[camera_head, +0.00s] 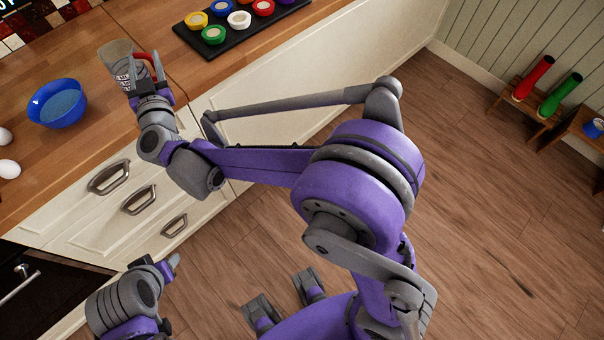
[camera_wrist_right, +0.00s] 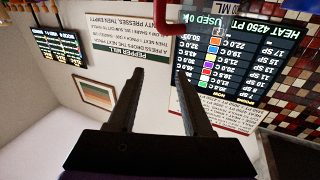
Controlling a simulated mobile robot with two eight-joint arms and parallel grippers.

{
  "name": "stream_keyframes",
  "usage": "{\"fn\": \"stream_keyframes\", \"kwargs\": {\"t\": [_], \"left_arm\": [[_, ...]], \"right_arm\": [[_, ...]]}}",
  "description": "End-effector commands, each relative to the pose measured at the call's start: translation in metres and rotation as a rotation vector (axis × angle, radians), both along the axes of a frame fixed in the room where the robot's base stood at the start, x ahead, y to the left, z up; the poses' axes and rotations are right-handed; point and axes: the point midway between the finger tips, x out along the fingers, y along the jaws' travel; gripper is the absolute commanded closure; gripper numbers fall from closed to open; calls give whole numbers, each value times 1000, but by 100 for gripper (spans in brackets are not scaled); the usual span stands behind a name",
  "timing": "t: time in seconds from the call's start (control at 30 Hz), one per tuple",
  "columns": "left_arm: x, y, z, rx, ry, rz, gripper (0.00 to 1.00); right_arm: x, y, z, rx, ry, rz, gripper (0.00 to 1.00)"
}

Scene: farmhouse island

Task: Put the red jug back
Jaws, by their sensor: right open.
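A see-through jug with dark markings (camera_head: 117,68) and a red handle (camera_head: 153,62) stands on the wooden counter. It is the only jug I can make out. My right gripper (camera_head: 149,86) is close beside the jug, at its near right side by the handle. In the right wrist view this gripper (camera_wrist_right: 160,72) is open with nothing between its fingers, and a piece of red (camera_wrist_right: 189,18), likely the handle, shows at the top edge. My left gripper (camera_head: 165,264) is low in front of the drawers, and its jaws cannot be judged.
A blue bowl (camera_head: 57,104) and white eggs (camera_head: 8,169) are on the counter at left. A black tray (camera_head: 211,49) of coloured cups lies at the back. Red (camera_head: 533,78) and green (camera_head: 560,96) cylinders rest on a wooden stand at right. The floor between is clear.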

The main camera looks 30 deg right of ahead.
Motion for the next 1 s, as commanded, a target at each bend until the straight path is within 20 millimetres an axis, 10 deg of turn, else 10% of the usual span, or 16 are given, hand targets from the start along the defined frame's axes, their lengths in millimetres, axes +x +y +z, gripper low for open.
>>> {"fn": "stream_keyframes", "kwargs": {"t": [0.1, 0.23, 0.7, 1.0], "left_arm": [[0, 0, 0, 0, 0, 0, 50], [0, 0, 0, 0, 0, 0, 50], [0, 0, 0, 0, 0, 0, 50], [0, 0, 0, 0, 0, 0, 50]], "right_arm": [[-29, -20, 24, -10, 32, 205, 50], [-79, -39, 9, -28, 194, 387, 50], [-334, -184, -165, 22, 1119, 216, 50], [-364, -202, -180, 39, 1211, 136, 50]]}}
